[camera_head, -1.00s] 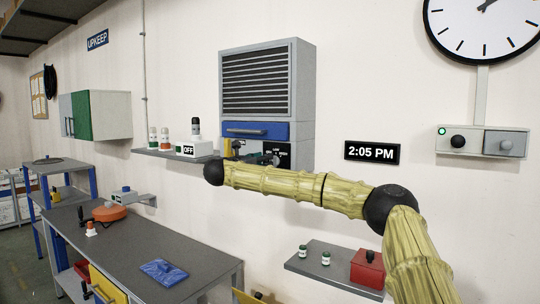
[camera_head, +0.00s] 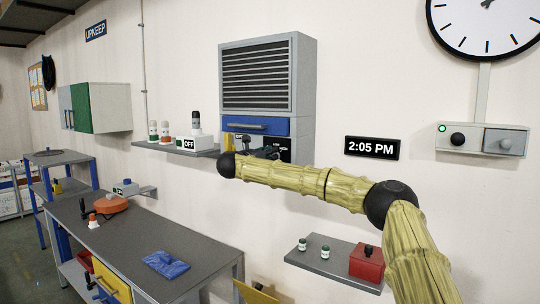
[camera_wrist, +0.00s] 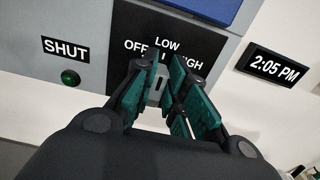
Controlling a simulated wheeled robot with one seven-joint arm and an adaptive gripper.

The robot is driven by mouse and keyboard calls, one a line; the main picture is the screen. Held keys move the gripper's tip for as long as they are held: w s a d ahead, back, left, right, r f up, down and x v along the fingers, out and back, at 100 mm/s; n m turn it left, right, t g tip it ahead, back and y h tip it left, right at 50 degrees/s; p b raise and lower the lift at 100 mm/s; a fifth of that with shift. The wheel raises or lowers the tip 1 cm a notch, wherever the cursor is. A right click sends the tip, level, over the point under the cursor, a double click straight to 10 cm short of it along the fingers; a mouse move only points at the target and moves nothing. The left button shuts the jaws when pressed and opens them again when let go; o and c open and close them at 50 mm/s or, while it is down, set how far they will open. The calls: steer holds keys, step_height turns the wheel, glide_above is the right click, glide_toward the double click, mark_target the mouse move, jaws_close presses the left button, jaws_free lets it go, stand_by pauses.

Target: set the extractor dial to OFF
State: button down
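The extractor (camera_head: 255,75) is a grey wall unit with a slatted front, a blue drawer and a black control panel below. In the wrist view the black panel (camera_wrist: 203,50) carries the words LOW, OFF and HIGH, partly covered by my fingers. The dial (camera_wrist: 157,91) is a small grey knob showing between my fingers; its pointing direction is not clear. My gripper (camera_wrist: 166,57) reaches the panel with one teal-padded finger on each side of the dial. I cannot tell whether the pads touch it. In the head view my gripper (camera_head: 262,152) is small and dark against the panel.
A SHUT label (camera_wrist: 66,49) and a green button (camera_wrist: 70,77) are left of the dial panel. The blue drawer (camera_wrist: 205,8) is just above it.

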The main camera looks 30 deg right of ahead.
steer(key=shift+f+n+b, duration=0.15)
steer(key=shift+n+b, duration=0.25)
steer(key=shift+b, duration=0.25)
steer(key=shift+w+a+f+n+b, duration=0.1)
steer(key=shift+w+n+b, duration=0.1)
steer(key=shift+n+b, duration=1.15)
steer(key=shift+w+a+n+b, duration=0.1)
steer(key=shift+w+n+b, duration=0.05)
steer(key=shift+n+b, duration=1.15)
steer(key=shift+w+a+f+n+b, duration=0.1)
steer(key=shift+w+n+b, duration=0.1)
steer(key=shift+n+b, duration=1.15)
steer(key=c, duration=1.4)
jaws_free()
steer(key=shift+c, duration=0.2)
steer(key=shift+r, duration=0.1)
